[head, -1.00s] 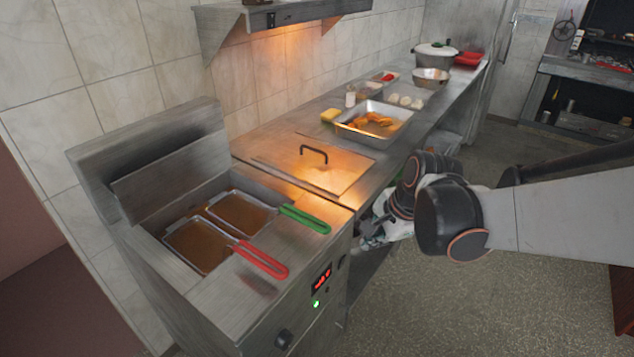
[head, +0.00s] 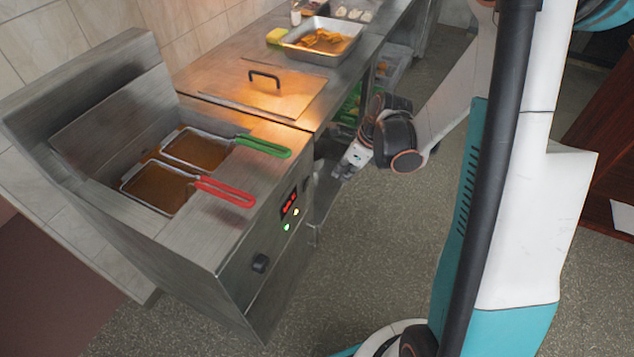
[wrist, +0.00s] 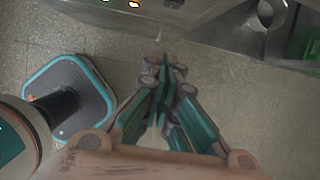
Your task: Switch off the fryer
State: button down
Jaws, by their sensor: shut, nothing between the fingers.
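The fryer (head: 237,241) is a steel unit at the left in the head view. Its front panel has a red lit display (head: 289,204), a green light (head: 286,227), an amber light (head: 296,212) and a black knob (head: 260,263). The lights also show at the top of the wrist view (wrist: 134,4). Two baskets sit in the oil, one with a red handle (head: 226,192), one with a green handle (head: 262,147). My gripper (head: 340,172) is shut and empty, to the right of the panel and apart from it. Its fingers meet in the wrist view (wrist: 165,68).
A steel counter (head: 200,76) with a handled lid (head: 264,95) runs back from the fryer. A food tray (head: 322,40) and a yellow sponge (head: 276,36) stand on it. Shelves with green items (head: 350,103) are below. The floor (head: 375,225) before the fryer is clear.

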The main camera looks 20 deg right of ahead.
aim_at(306, 184)
jog(key=w+a+f+b, duration=0.5)
jog(key=f, duration=0.3)
jog(key=shift+w+a+f+b, duration=0.2)
jog(key=shift+f+b, duration=0.15)
jog(key=shift+w, duration=0.1)
dwell(0.4)
